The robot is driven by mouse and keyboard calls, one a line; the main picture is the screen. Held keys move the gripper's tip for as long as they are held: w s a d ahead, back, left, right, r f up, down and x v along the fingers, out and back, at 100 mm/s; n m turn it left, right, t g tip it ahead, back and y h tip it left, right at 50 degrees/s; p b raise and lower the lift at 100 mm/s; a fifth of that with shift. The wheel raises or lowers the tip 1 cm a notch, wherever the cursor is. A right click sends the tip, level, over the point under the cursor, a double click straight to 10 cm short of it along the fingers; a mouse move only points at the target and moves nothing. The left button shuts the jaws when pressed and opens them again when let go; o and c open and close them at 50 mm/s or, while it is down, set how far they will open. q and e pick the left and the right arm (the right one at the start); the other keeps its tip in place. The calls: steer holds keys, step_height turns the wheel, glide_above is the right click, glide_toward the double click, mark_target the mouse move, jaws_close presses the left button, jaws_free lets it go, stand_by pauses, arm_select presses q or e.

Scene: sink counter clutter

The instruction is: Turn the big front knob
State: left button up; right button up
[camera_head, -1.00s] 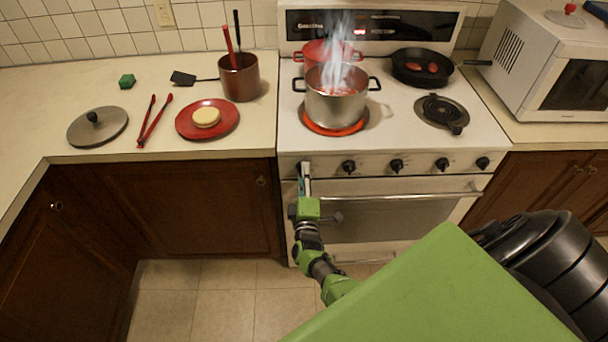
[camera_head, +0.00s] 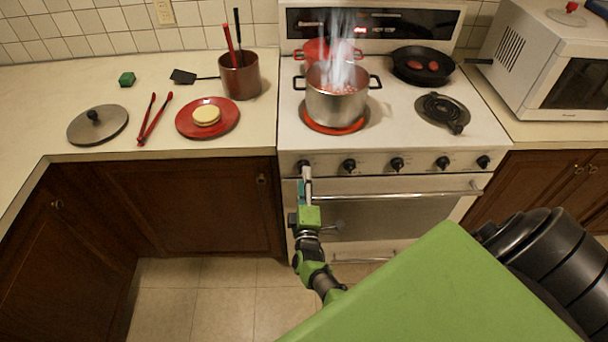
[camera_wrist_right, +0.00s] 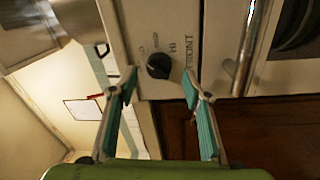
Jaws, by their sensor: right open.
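The leftmost black knob (camera_head: 303,163) on the stove's front panel is right at my right gripper (camera_head: 306,180). In the right wrist view the knob (camera_wrist_right: 158,66) lies between the two teal-padded fingertips, with a gap on each side; "FRONT" and "HI" are printed beside it. My right gripper (camera_wrist_right: 161,76) is open and empty in that view. A steel pot (camera_head: 337,104) steams on the red-glowing front left burner (camera_head: 334,130). My left gripper is out of view.
Other black knobs line the panel, the nearest being the second knob (camera_head: 349,165). The oven handle (camera_head: 400,194) runs below them. A red pot (camera_head: 318,50) and a black skillet (camera_head: 421,66) stand at the back. The counter left holds a red plate (camera_head: 230,127) and tongs (camera_head: 153,120).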

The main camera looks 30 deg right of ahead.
steer(key=shift+v, duration=2.25)
